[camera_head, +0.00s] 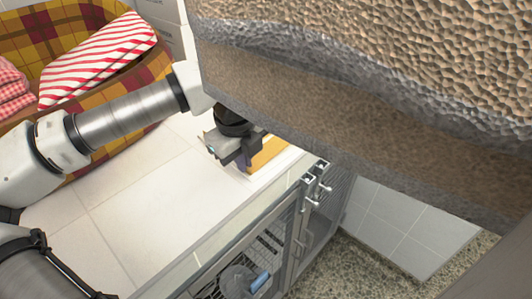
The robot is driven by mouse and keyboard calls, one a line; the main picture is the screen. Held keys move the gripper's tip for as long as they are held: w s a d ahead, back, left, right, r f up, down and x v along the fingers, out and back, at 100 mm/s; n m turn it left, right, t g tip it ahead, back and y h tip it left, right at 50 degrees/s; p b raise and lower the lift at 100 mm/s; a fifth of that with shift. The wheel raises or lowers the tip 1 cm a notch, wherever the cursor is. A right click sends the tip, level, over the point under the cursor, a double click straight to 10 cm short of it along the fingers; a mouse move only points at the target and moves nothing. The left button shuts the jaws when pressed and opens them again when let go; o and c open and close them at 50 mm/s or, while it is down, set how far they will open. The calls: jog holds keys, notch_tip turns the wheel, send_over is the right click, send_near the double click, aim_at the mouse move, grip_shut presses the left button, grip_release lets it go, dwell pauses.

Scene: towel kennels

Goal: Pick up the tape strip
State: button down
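My gripper (232,150) is low over the white counter near the middle of the camera_head view, right beside a yellow-orange block-like object (268,154). Its fingers are small and partly hidden, so I cannot tell whether they are open or shut, or whether they touch that object. I cannot make out a tape strip anywhere in this view. It may be hidden behind my gripper, my arm or the large brown textured mass.
A large brown and grey textured mass (400,90) blocks the upper right. A plaid pet bed (125,113) with a red-striped cushion (98,60) sits at the back left. Wire-doored kennels (265,258) are under the white tiled counter (125,215), which is clear at front left.

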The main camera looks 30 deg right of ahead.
jog(key=shift+r, duration=0.1)
notch_tip(320, 180, up, 24)
jog(key=p, duration=0.1)
dwell(1.0)
jog(key=shift+w, duration=0.1)
